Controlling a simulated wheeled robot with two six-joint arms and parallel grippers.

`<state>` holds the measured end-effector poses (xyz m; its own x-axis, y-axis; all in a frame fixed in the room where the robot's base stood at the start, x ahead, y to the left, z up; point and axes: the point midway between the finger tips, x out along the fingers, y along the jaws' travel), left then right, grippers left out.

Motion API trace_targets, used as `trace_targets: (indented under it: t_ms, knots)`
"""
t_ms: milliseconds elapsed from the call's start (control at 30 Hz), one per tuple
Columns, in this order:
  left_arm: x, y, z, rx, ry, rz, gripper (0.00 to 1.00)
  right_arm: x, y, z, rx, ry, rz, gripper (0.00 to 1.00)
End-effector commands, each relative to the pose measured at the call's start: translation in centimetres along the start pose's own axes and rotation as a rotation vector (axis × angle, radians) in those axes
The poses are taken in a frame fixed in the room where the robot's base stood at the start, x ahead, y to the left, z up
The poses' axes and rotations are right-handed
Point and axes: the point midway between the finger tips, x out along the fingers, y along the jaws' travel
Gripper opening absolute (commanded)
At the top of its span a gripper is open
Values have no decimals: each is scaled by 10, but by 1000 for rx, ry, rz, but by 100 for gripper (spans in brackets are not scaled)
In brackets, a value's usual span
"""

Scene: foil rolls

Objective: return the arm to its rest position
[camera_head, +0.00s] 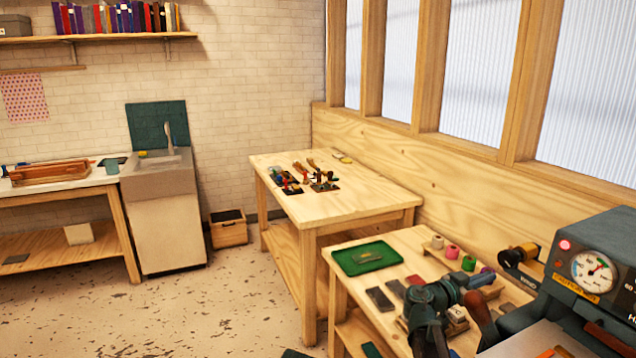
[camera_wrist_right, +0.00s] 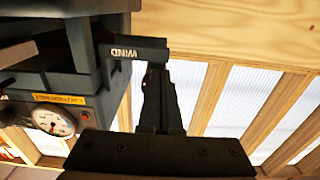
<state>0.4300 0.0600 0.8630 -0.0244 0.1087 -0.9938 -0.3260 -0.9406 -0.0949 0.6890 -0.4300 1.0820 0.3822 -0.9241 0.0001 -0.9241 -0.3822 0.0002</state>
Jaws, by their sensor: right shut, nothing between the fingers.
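My right arm shows at the lower right in the head view, in front of the small wooden table. In the right wrist view the gripper fingers (camera_wrist_right: 158,98) are closed together with nothing held. They are close to a dark part of the machine marked WIND (camera_wrist_right: 132,50); I cannot tell whether they touch. My left gripper is in neither view.
Foil rolls, including a pink one (camera_head: 452,251) and a green one (camera_head: 468,263), stand on the small table beside my arm. A green tray (camera_head: 350,264) lies behind. Open floor (camera_head: 200,315) is at left.

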Motion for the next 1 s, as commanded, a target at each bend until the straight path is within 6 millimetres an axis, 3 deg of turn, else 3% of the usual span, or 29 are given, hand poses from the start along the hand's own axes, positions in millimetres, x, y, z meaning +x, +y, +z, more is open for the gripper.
trace_targets:
  t_ms: [200,500,633,767,900,1000]
  knots:
    - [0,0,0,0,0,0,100,-23,0,0,0,0,-1,0]
    - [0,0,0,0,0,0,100,-25,0,1,-2,-3,0,0]
    - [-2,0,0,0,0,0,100,-43,5,16,-56,-81,0,0]
    - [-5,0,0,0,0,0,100,-95,14,60,-225,-303,-34,0]
    - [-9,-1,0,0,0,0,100,-177,28,119,-498,-608,-169,0]
    - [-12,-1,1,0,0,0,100,-240,40,152,-694,-800,-325,0]
